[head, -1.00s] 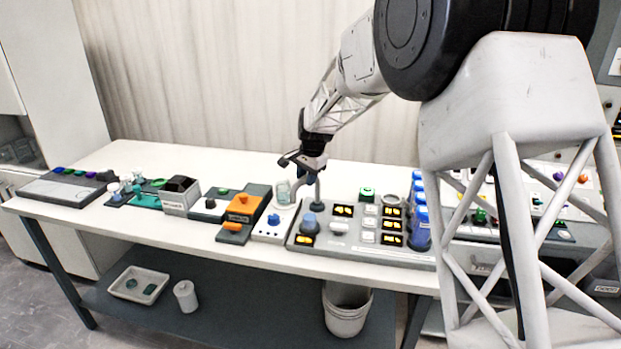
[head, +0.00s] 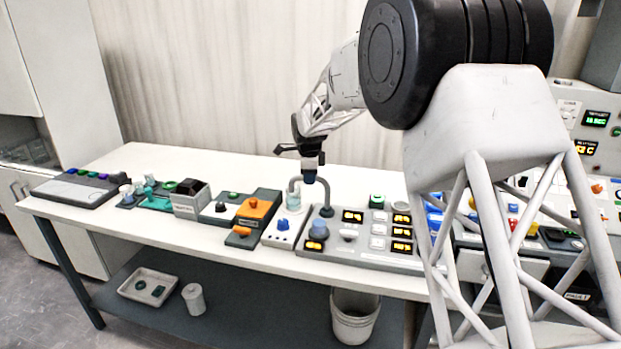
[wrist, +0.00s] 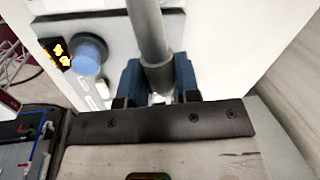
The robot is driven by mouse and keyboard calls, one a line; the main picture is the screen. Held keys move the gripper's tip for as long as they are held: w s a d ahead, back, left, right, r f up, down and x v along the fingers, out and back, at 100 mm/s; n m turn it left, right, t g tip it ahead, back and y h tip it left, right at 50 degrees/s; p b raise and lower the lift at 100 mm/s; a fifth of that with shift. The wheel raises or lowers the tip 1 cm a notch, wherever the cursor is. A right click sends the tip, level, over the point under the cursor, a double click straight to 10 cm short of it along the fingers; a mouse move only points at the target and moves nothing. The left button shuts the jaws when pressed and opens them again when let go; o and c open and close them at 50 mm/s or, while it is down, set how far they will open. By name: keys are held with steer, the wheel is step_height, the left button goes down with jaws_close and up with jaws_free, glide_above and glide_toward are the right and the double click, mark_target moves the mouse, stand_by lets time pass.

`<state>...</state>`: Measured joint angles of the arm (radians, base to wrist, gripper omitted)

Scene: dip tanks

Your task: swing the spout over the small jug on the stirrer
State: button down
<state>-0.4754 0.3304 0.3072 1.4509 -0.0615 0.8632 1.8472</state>
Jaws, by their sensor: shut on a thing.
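The spout (head: 327,196) is a grey bent pipe that rises from the left part of the grey control panel. My gripper (head: 310,178) is shut on its upper part; in the wrist view its blue fingers (wrist: 157,80) clasp the grey pipe from both sides. The small jug (head: 293,203) is clear and stands on the white stirrer (head: 275,238), which has a blue knob. The spout's downturned free end (head: 292,186) appears above the jug's mouth in the head view. Exact depth alignment is hard to tell. The jug is not recognisable in the wrist view.
The control panel (head: 345,257) with lit yellow displays and a blue knob (head: 318,229) lies right of the stirrer. An orange-topped grey unit (head: 258,208) stands close on its left. The tabletop behind is clear. A white bucket (head: 354,318) is below.

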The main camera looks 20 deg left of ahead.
steer(key=shift+w+a+m, duration=0.1)
steer(key=shift+w+m, duration=0.6)
steer(key=shift+m, duration=0.6)
steer(key=c, duration=0.8)
jaws_free()
steer(key=shift+s+r, duration=0.25)
steer(key=shift+r, duration=1.05)
steer(key=shift+s+r, duration=0.25)
steer(key=shift+r, duration=1)
steer(key=shift+s+r, duration=0.25)
steer(key=shift+r, duration=1.05)
